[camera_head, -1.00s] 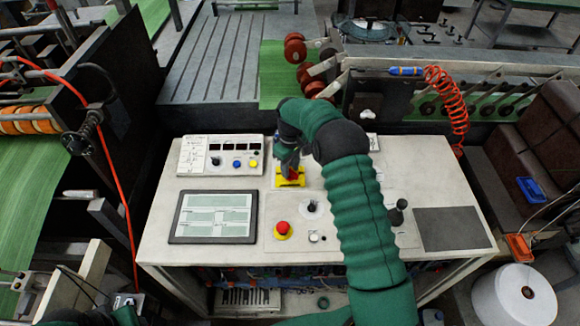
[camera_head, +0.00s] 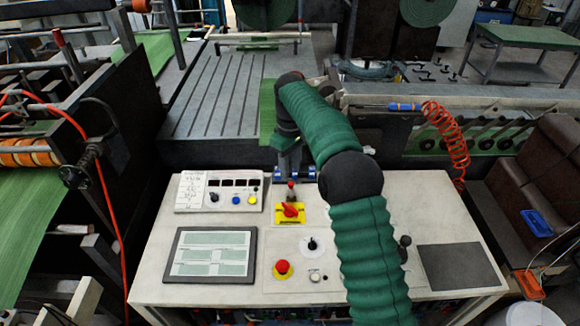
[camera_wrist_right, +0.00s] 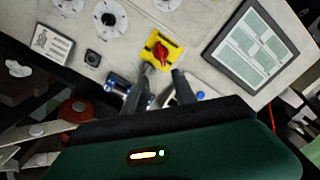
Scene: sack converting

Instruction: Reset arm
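My right arm reaches over the console in the head view. My right gripper (camera_head: 291,180) is above the console's far edge, just behind a red rotary switch (camera_head: 290,209) on a yellow plate. The gripper partly overlaps a small red-topped part behind the plate. In the right wrist view, the two fingers (camera_wrist_right: 162,76) stand apart with nothing between them, and the red switch (camera_wrist_right: 160,52) lies beyond their tips. My left gripper is not in view.
The console (camera_head: 160,247) carries a screen (camera_head: 212,254), a button panel (camera_head: 219,190), a red emergency knob (camera_head: 282,267), a black dial (camera_head: 312,243) and a black lever (camera_head: 404,242). A coiled orange hose (camera_head: 447,125) hangs at the right. Rollers and machinery stand behind.

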